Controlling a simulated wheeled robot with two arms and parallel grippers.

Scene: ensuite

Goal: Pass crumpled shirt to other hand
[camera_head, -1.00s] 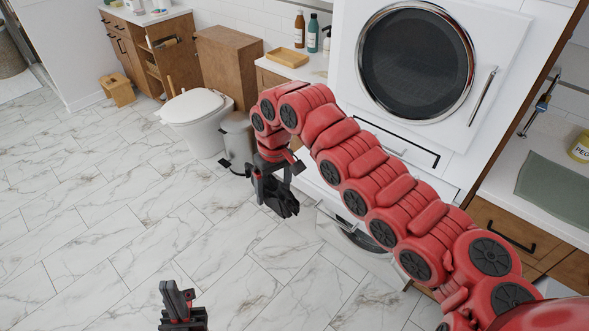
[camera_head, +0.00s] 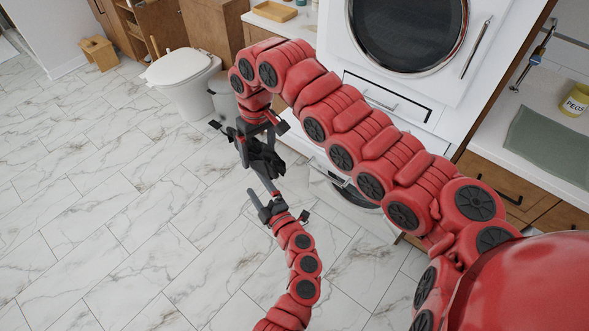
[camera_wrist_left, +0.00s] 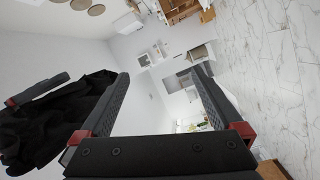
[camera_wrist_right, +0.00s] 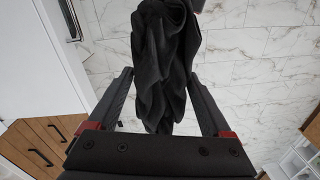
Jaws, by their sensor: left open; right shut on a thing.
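The crumpled shirt (camera_head: 266,160) is a black bunched cloth. My right gripper (camera_head: 250,142) is shut on it and holds it in the air above the floor. In the right wrist view the shirt (camera_wrist_right: 160,60) hangs between the fingers and spreads past their tips. My left gripper (camera_head: 262,186) is open, just below the shirt in the head view. In the left wrist view the shirt (camera_wrist_left: 55,120) lies at the left, beside one finger and seemingly outside the open gap (camera_wrist_left: 160,85). Whether the finger touches the cloth I cannot tell.
A white appliance stack with a round door (camera_head: 408,30) stands behind my right arm. A toilet (camera_head: 185,75) and a wooden stool (camera_head: 99,53) are further left. A counter with a grey-green mat (camera_head: 550,145) is at the right. The marble floor (camera_head: 100,220) at left is clear.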

